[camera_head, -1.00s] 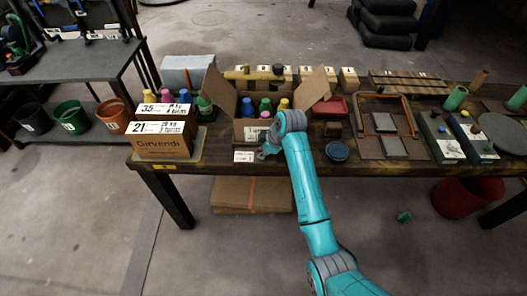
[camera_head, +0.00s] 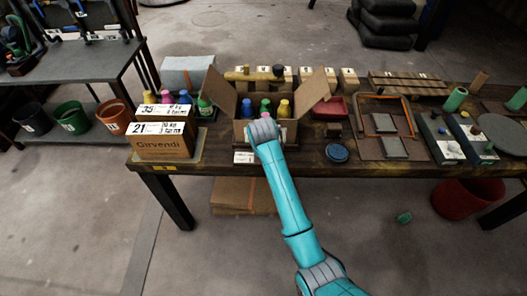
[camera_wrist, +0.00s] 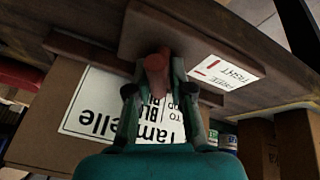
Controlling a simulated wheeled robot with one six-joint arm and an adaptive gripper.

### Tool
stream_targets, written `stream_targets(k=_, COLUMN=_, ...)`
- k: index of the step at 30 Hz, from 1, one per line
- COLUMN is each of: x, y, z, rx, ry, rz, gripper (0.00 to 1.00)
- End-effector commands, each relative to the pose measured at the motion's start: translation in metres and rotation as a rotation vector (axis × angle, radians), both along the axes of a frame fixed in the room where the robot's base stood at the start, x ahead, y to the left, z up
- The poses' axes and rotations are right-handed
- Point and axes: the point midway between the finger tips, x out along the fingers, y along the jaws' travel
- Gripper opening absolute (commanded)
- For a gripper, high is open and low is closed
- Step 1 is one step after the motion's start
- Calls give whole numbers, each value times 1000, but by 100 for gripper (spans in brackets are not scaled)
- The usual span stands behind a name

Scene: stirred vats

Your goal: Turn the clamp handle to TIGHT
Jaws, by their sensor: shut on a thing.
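In the wrist view a reddish clamp handle (camera_wrist: 156,66) sticks out from a brown block (camera_wrist: 185,35) at the table's edge. My gripper (camera_wrist: 155,82) is shut on this handle, one finger on each side of it. A white card (camera_wrist: 226,72) with FREE and TIGHT, upside down in this view, lies just right of the handle and carries red marks. Which mark the handle points to I cannot tell. In the head view my own wrist hides the handle and my fingers; part of the white card (camera_head: 243,157) shows at the table's front edge.
An open cardboard box (camera_head: 315,85) with coloured bottles stands right behind my wrist; its labelled side (camera_wrist: 60,130) is close in the wrist view. A Girvendi carton (camera_head: 160,147) stands left. A blue round lid (camera_head: 337,152) lies right.

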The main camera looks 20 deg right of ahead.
Motion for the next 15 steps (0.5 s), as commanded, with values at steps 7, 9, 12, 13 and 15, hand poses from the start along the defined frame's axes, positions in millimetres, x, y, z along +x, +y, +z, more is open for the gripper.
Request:
stream_targets(k=7, x=1, y=-2, z=2, rx=-4, ry=-3, rz=-205, gripper=0)
stream_targets(k=9, x=1, y=-2, z=2, rx=-3, ry=-2, rz=-255, gripper=0)
stream_targets(k=12, x=1, y=-3, z=1, rx=-3, ry=-2, rz=-314, gripper=0)
stream_targets(k=13, x=1, y=-3, z=1, rx=-3, ry=-2, rz=-329, gripper=0)
stream_targets(k=15, x=1, y=-3, z=1, rx=-3, ry=-1, rz=-361, gripper=0)
